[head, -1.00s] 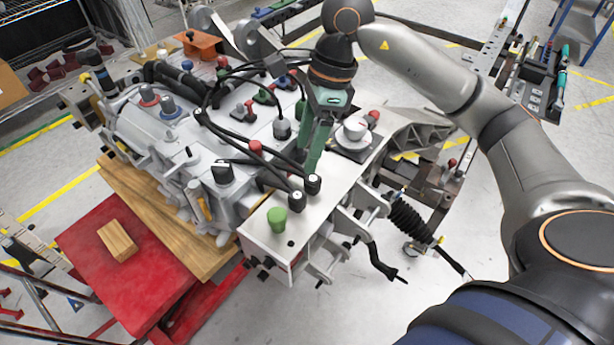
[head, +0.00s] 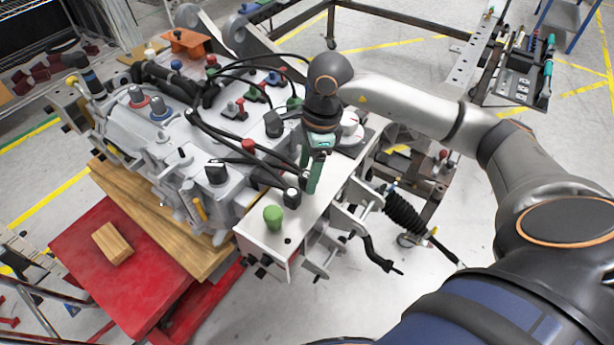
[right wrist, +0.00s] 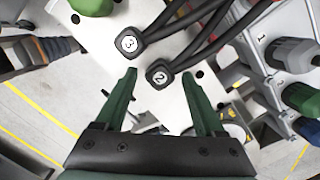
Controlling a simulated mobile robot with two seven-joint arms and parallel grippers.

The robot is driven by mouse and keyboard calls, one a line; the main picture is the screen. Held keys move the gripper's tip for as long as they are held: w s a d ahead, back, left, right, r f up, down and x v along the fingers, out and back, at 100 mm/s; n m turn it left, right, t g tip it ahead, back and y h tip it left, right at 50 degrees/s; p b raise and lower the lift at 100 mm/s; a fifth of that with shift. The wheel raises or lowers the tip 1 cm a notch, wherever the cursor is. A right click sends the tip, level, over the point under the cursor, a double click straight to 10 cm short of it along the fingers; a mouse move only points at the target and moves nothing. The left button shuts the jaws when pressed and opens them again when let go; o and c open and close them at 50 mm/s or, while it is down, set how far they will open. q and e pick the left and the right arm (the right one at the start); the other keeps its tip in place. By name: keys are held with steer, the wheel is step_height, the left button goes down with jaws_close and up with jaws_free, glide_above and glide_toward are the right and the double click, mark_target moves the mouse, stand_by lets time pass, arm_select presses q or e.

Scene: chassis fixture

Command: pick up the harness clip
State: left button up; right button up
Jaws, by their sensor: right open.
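Black cable ends with numbered square faces lie on the white top plate of the chassis; I take these to be the harness clips, but cannot tell which one is meant. The clip marked 2 (right wrist: 160,73) is close to the gap between my right fingertips in the right wrist view, slightly beyond them. The clip marked 3 (right wrist: 129,42) is farther out, to its upper left. One clip also shows in the head view (head: 291,197), left of the fingers. My right gripper (head: 313,188) is open and empty above the plate, its fingers also in the wrist view (right wrist: 162,82). My left gripper is not in view.
A green knob (head: 272,217) stands near the plate's front left. Thick black cables (head: 215,135) arch over the chassis left of my gripper. A red cart (head: 110,290) holds a wooden block (head: 113,243).

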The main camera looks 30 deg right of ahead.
steer(key=shift+w+a+f, duration=0.1)
steer(key=shift+a+f, duration=0.1)
steer(key=shift+f, duration=0.6)
steer(key=shift+c, duration=0.3)
jaws_close()
